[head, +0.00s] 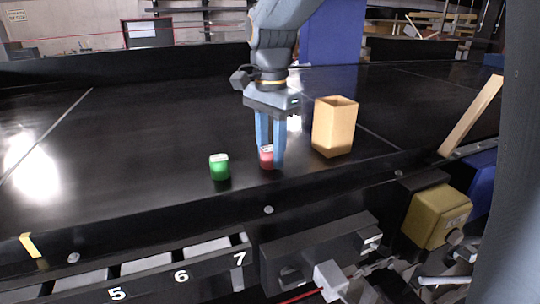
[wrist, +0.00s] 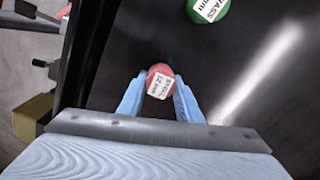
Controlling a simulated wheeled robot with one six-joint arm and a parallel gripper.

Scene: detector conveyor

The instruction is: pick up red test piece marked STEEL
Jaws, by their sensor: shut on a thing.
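The red test piece (head: 267,157) stands on the black conveyor near its front edge. In the wrist view the red piece (wrist: 160,75) shows a white label on top that appears to read STEEL. My gripper (head: 270,150) points down with its two blue fingers on either side of the piece, shut on it. In the wrist view the fingertips of my gripper (wrist: 160,88) touch the piece's sides. I cannot tell any gap between the piece and the belt. A green test piece (head: 220,167) stands to the left; its label in the wrist view (wrist: 208,10) reads BRASS.
An open tan box (head: 335,127) stands on the belt just right of my gripper. A wooden strip (head: 471,115) leans at the right edge. Numbered slots (head: 180,262) and a yellow box (head: 437,215) lie below the belt's front edge. The belt's left side is clear.

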